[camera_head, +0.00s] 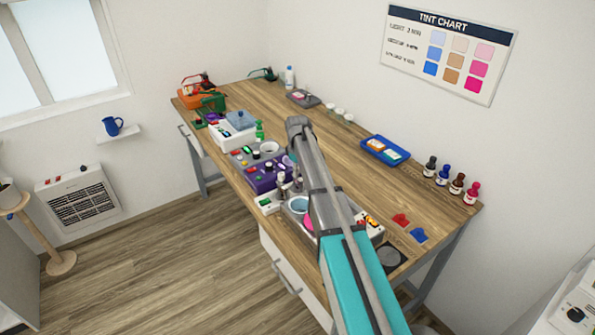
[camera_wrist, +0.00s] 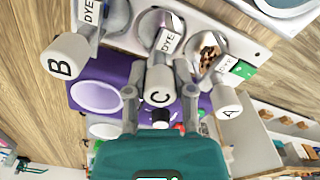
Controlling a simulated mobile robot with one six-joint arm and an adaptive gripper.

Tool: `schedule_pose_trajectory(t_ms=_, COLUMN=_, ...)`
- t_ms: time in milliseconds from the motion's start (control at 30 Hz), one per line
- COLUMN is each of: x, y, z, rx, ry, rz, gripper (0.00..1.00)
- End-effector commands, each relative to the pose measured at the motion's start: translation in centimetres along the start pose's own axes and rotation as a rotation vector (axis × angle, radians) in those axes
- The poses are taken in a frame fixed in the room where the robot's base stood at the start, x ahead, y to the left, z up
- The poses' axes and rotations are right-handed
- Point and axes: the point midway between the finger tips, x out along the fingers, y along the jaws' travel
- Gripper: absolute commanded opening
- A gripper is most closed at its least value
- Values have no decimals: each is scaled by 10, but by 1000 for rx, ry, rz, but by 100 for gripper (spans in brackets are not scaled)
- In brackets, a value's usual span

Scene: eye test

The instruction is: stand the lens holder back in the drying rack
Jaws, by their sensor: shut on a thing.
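In the wrist view my gripper (camera_wrist: 159,98) is shut on a pale knob marked C (camera_wrist: 160,80), seemingly the handle end of a lens holder. Similar knobs marked B (camera_wrist: 66,56) and A (camera_wrist: 230,105) stand on either side, apart from my fingers. Just beyond are round wells with DYE labels (camera_wrist: 168,41). Whatever hangs below knob C is hidden. In the head view my arm covers most of this spot and the gripper cannot be made out. I cannot clearly identify the drying rack in either view.
A purple unit (camera_head: 262,181) stands beside the dye unit on the wooden bench (camera_head: 320,130). A blue tray (camera_head: 383,151) and several small bottles (camera_head: 443,175) line the wall side. Red (camera_head: 401,220) and blue (camera_head: 418,235) pieces lie near the right end. The bench middle is mostly clear.

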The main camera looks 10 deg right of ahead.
Motion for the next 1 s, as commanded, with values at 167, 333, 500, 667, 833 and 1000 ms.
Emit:
schedule_pose_trajectory(t_ms=167, x=2, y=0, z=0, rx=0, ry=0, rz=0, gripper=0)
schedule_pose_trajectory(t_ms=333, x=3, y=0, z=0, rx=0, ry=0, rz=0, gripper=0)
schedule_pose_trajectory(t_ms=500, x=3, y=0, z=0, rx=0, ry=0, rz=0, gripper=64)
schedule_pose_trajectory(t_ms=667, x=3, y=0, z=0, rx=0, ry=0, rz=0, gripper=72)
schedule_pose_trajectory(t_ms=833, x=3, y=0, z=0, rx=0, ry=0, rz=0, gripper=72)
schedule_pose_trajectory(t_ms=1000, x=3, y=0, z=0, rx=0, ry=0, rz=0, gripper=95)
